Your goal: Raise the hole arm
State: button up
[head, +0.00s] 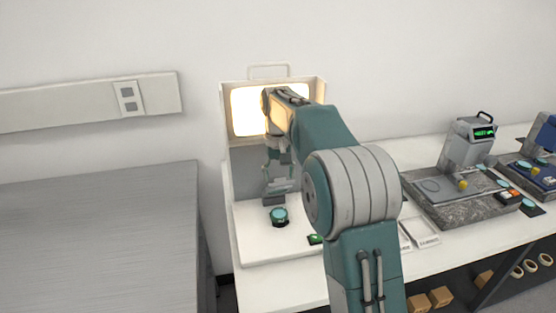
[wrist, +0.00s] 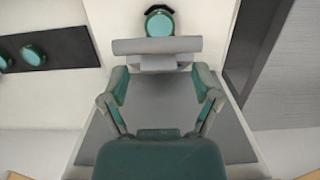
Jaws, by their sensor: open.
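The interferometer is a white cabinet (head: 224,165) with a bright lit screen (head: 245,112). A teal round part (head: 279,215) in a dark holder sits on its white base; it also shows at the top of the wrist view (wrist: 160,24). A grey bar with a short tab (wrist: 157,46) lies just in front of that part in the wrist view; it may be the hole arm, but I cannot be sure. My gripper (head: 278,188) points down inside the cabinet. In the wrist view my gripper (wrist: 161,88) is open, its fingers apart on either side below the bar; contact is unclear.
A dark strip with teal discs (wrist: 60,50) lies at the left of the wrist view. A granite-based gauge (head: 470,206) with a green display and a blue instrument (head: 545,135) stand right. A metal-topped bench (head: 95,240) is left, bare. My arm hides part of the table.

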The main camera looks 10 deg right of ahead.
notch_tip(320, 180, up, 11)
jog(key=w, duration=0.1)
jog(key=shift+w, duration=0.15)
dwell(0.4)
